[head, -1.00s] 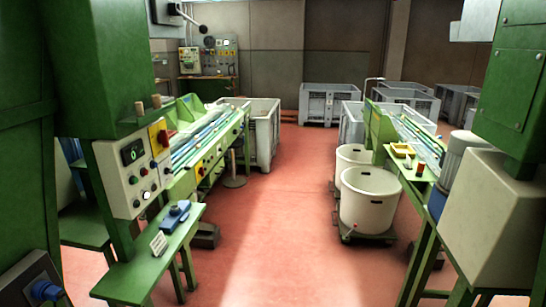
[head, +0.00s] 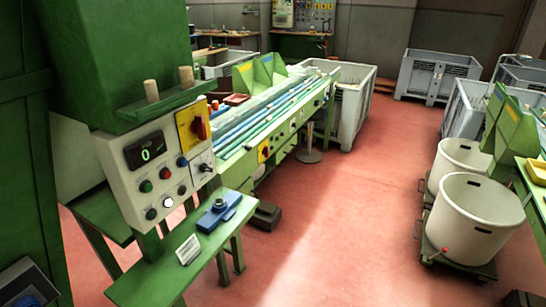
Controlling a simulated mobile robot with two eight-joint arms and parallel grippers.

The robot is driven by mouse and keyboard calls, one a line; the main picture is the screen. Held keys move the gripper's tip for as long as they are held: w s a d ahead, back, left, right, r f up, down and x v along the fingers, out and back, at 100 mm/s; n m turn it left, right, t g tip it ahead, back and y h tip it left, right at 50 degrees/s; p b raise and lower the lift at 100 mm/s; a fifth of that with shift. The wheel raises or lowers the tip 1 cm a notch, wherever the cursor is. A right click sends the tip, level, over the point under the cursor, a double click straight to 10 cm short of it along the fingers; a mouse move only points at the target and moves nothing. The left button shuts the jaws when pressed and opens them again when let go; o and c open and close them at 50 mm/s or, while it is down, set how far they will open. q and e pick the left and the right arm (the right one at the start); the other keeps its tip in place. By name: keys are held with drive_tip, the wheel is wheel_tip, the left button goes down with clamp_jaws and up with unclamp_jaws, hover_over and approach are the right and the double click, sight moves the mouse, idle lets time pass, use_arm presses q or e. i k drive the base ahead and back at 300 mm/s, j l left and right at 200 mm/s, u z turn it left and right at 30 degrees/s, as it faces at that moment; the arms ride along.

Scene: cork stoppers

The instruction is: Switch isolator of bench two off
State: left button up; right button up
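Two red rotary switches on yellow plates show in the head view. One red isolator switch (head: 199,127) is at the upper right of the pale control panel (head: 126,152) on the near green machine. Its handle looks roughly upright. A smaller red and yellow switch (head: 264,151) is on the front of the long green bench (head: 240,163) behind it. Its handle position is too small to tell. I see no bench number that I can read. The panel display (head: 145,155) reads 0. Neither of my grippers is in view.
A low green table (head: 150,277) with a blue device (head: 219,212) and a small white card (head: 188,250) stands before the panel. White tubs (head: 470,215) on wheeled bases and grey crates (head: 437,76) are at the right. The red floor (head: 340,230) between is clear.

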sight(265, 151)
drive_tip(key=i+l, duration=0.3)
drive_tip(key=i, duration=0.15)
drive_tip(key=i+l+z, duration=0.1)
drive_tip(key=i+l, duration=0.2)
drive_tip(key=i, duration=0.15)
drive_tip(key=i+l, duration=0.25)
drive_tip(key=i, duration=0.2)
drive_tip(key=i+l, duration=0.25)
drive_tip(key=i, duration=0.25)
drive_tip(key=i+l+z, duration=0.1)
drive_tip(key=i+l, duration=0.15)
drive_tip(key=i, duration=0.2)
